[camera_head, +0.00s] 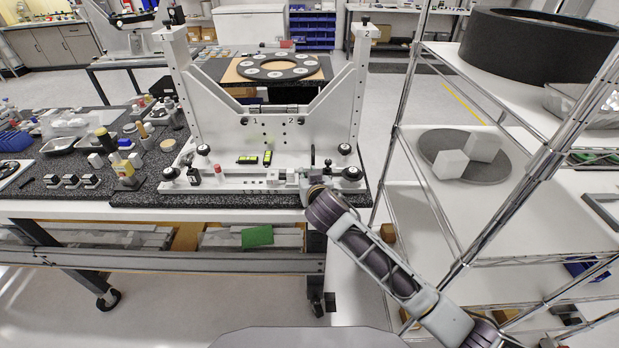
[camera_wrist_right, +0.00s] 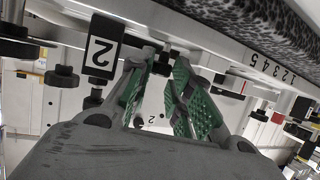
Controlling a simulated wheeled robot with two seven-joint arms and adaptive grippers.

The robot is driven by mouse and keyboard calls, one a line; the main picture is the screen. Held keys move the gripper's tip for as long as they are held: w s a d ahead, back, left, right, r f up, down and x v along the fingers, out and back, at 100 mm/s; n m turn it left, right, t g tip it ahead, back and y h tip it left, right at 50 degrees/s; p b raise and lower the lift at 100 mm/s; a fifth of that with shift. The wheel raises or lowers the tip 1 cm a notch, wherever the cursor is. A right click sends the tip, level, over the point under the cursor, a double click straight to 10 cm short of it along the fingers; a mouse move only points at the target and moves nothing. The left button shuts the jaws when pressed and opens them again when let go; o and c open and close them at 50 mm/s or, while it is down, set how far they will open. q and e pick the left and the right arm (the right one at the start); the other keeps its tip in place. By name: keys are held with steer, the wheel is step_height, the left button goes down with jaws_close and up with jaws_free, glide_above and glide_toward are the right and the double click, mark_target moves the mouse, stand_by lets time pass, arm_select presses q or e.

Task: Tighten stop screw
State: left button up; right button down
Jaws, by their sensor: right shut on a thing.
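The white mirror fixture (camera_head: 232,128) stands upright on the speckled black bench top. My right gripper (camera_head: 314,183) reaches its lower right front edge, near a black knob (camera_head: 351,173). In the right wrist view the two green-padded fingers (camera_wrist_right: 163,68) converge on a small dark screw head (camera_wrist_right: 166,62), which I take as the stop screw. The fingers partly hide it. A black tag marked 2 (camera_wrist_right: 102,46) is beside the fingers, with dark knobs (camera_wrist_right: 62,77) to its left. My left gripper is in neither view.
A wire shelf rack (camera_head: 408,110) stands close to the right of my right arm. Several bottles and small parts crowd the bench left of the fixture. A green and yellow level (camera_head: 247,159) sits on the fixture base. The floor is clear in front.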

steer(key=shift+a+m+h, duration=0.2)
steer(key=shift+m+h, duration=0.8)
steer(key=shift+h, duration=0.2)
steer(key=c, duration=1.6)
jaws_free()
steer(key=shift+o, duration=0.2)
steer(key=shift+d+n+y, duration=0.2)
steer(key=shift+n+y, duration=0.6)
steer(key=shift+y, duration=0.15)
steer(key=shift+d+n+y, duration=0.15)
steer(key=shift+n+y, duration=0.65)
steer(key=shift+y, duration=0.15)
